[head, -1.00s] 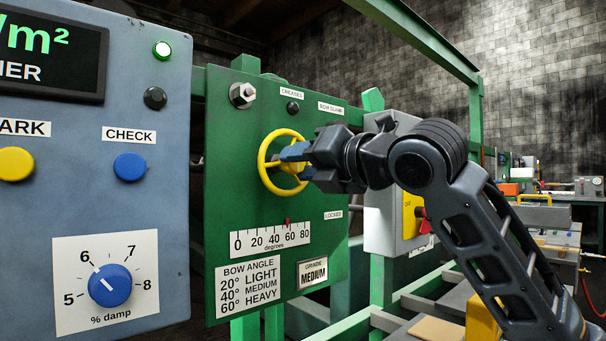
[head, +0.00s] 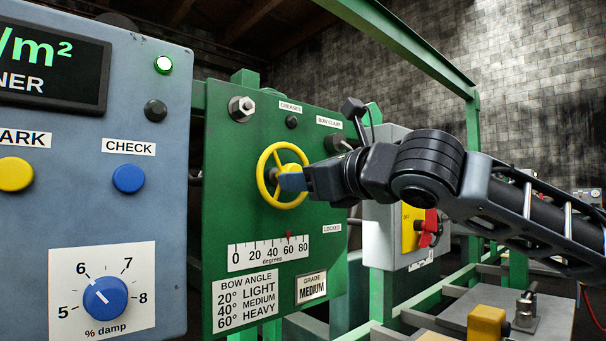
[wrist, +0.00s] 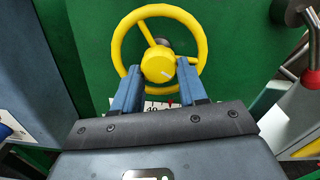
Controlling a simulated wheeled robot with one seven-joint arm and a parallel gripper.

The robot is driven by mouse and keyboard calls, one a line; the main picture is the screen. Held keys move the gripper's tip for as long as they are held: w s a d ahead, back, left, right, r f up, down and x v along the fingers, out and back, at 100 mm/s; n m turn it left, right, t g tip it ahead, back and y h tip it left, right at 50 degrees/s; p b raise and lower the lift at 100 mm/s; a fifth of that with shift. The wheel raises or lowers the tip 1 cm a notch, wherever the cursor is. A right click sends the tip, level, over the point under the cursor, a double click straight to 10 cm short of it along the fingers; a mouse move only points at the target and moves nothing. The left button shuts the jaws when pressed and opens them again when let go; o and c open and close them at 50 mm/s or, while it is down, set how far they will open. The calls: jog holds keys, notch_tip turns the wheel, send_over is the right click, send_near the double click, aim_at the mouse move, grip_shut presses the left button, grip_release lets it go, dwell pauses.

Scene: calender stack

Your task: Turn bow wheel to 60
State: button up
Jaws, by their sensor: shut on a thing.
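The yellow bow wheel (head: 262,183) is on the green panel and shows large in the wrist view (wrist: 203,45). Its yellow knob (wrist: 158,67), with a white mark, sits between the two blue fingers of my gripper (wrist: 158,80). On the degrees scale (head: 268,254) below, the red pointer (head: 288,237) stands at about 60. In the wrist view my gripper covers most of the scale.
A bow clamp label (head: 329,122) and a locked label (head: 332,229) are right of the wheel. A red-ended lever (wrist: 311,80) shows at right in the wrist view. A blue-grey console (head: 100,215) stands left, a grey box with red switch (head: 430,228) right.

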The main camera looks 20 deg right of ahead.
jog(key=n+p, duration=0.1)
jog(key=n, duration=0.4)
jog(key=shift+d+p, duration=0.15)
jog(key=shift+p, duration=0.25)
jog(key=shift+n, duration=0.3)
jog(key=o, duration=1.1)
jog(key=shift+c, duration=0.2)
jog(key=shift+s, duration=0.1)
jog(key=v, duration=0.7)
jog(key=shift+s+p, duration=0.25)
jog(key=shift+p, duration=0.1)
jog(key=shift+s+d, duration=0.1)
